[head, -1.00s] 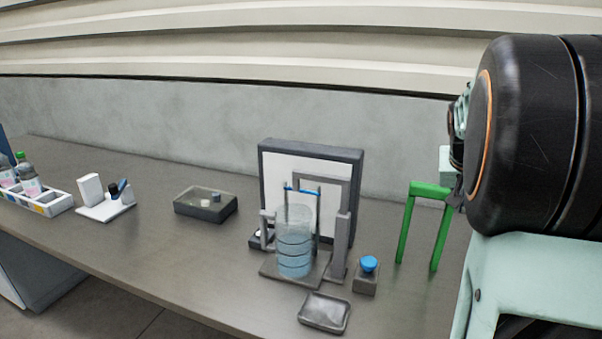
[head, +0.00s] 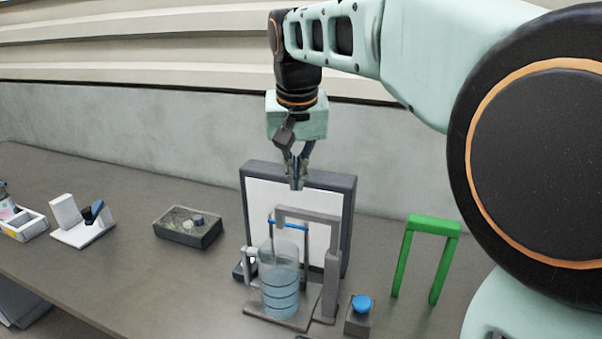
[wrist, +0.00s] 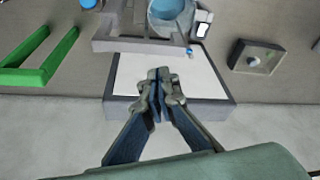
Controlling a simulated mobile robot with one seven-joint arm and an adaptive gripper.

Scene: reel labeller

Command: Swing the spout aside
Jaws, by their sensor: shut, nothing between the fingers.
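A clear cylinder with blue bands (head: 280,292) stands on a grey base, and its rim also shows in the wrist view (wrist: 170,14). A grey arched frame (head: 308,215) rises behind and beside it, with a thin blue-topped bar (head: 288,225) over the cylinder. I cannot tell for sure which of these parts is the spout. My gripper (head: 297,186) points down, shut and empty, above the arch and in front of the upper part of the white panel in the head view. In the wrist view my gripper (wrist: 160,76) appears over the white panel, apart from the arch.
The dark-framed white panel (head: 257,200) stands behind the cylinder. A blue button on a grey block (head: 361,303) and a green arch (head: 434,224) are to the right. A dark tray (head: 188,232) and a white holder (head: 82,229) are left.

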